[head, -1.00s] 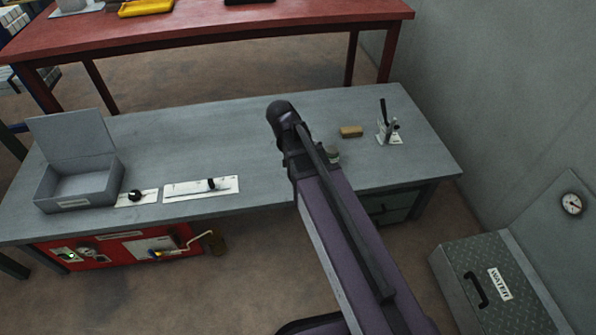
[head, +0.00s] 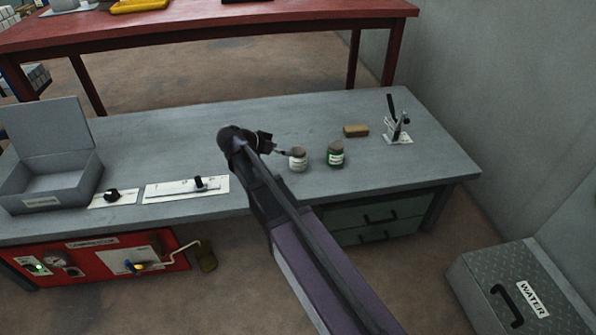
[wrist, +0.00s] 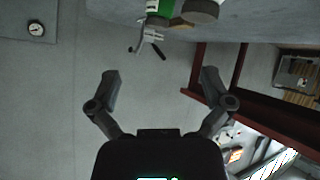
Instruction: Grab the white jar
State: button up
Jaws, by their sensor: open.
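The white jar (head: 298,161), with a dark grey lid and a label, stands upright on the grey workbench (head: 120,150). A green jar (head: 336,156) stands just to its right. My gripper (head: 275,146) is just left of the white jar in the head view, close to it; I cannot tell if they touch. In the wrist view my gripper (wrist: 160,82) is open, with nothing between its fingers. There the green jar (wrist: 160,8) and a grey round lid (wrist: 200,11), apparently the white jar's, show at the top edge, cut off.
A tan block (head: 356,130) and a small white stand with a black lever (head: 398,134) are behind the jars on the right. A slider panel (head: 187,188), a knob panel (head: 112,198) and an open grey box (head: 50,182) lie left. A red table (head: 200,25) is behind.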

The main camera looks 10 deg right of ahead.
jog(key=m+t+h+b, duration=0.1)
jog(key=m+b, duration=0.1)
jog(key=b, duration=0.3)
send_near(298, 152)
jog(key=a, duration=0.2)
jog(key=shift+s+a+f+t+h+b, duration=0.1)
jog(key=shift+a+f+t+h+b, duration=0.3)
jog(key=shift+a+b, duration=0.25)
jog(key=b+x, duration=0.3)
jog(key=x, duration=0.4)
jog(key=shift+d+f, duration=0.15)
jog(key=shift+d, duration=0.1)
jog(key=shift+w+d+f, duration=0.1)
jog(key=shift+w+d, duration=0.15)
jog(key=shift+d, duration=0.2)
jog(key=shift+d, duration=0.1)
jog(key=shift+b+x, duration=1.1)
jog(key=shift+x, duration=1.4)
jog(key=shift+s, duration=0.15)
